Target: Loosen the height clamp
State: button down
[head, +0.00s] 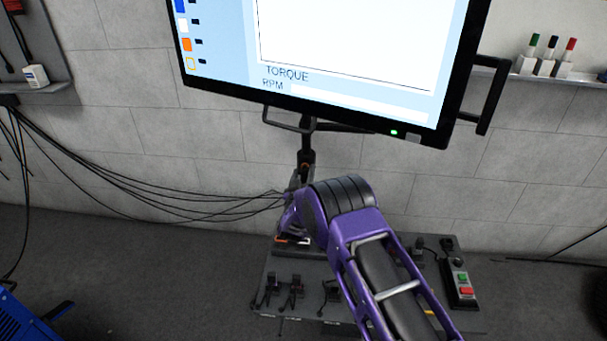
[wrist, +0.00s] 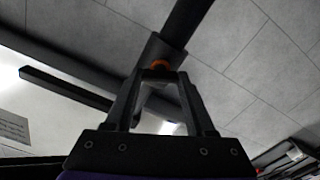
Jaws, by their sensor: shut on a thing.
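The height clamp shows in the wrist view as an orange part (wrist: 159,65) on a dark collar around the black post (wrist: 186,22). My gripper (wrist: 160,75) has its two fingertips closed on this orange part. In the head view the post (head: 306,140) stands below the monitor, with a small orange spot of the clamp (head: 305,167) low on it. My purple arm reaches toward the post there and hides most of my gripper. The far side of the clamp is hidden, and I cannot tell how tight it is.
The large monitor (head: 350,110) hangs above my arm, with a handle (head: 492,95) at its right. Black cables (head: 150,195) run from the left wall to the post. The grey bench (head: 300,265) carries several small black fittings and a box with green and red buttons (head: 460,285).

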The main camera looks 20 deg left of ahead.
jog(key=n, duration=0.4)
jog(key=shift+a, duration=0.1)
jog(key=n, duration=0.9)
jog(key=shift+f, duration=0.15)
dwell(0.4)
jog(key=shift+c, duration=1.2)
grip_release()
jog(key=shift+s, duration=0.1)
jog(key=p+v, duration=0.2)
jog(key=v, duration=1.5)
jog(key=shift+d, duration=0.2)
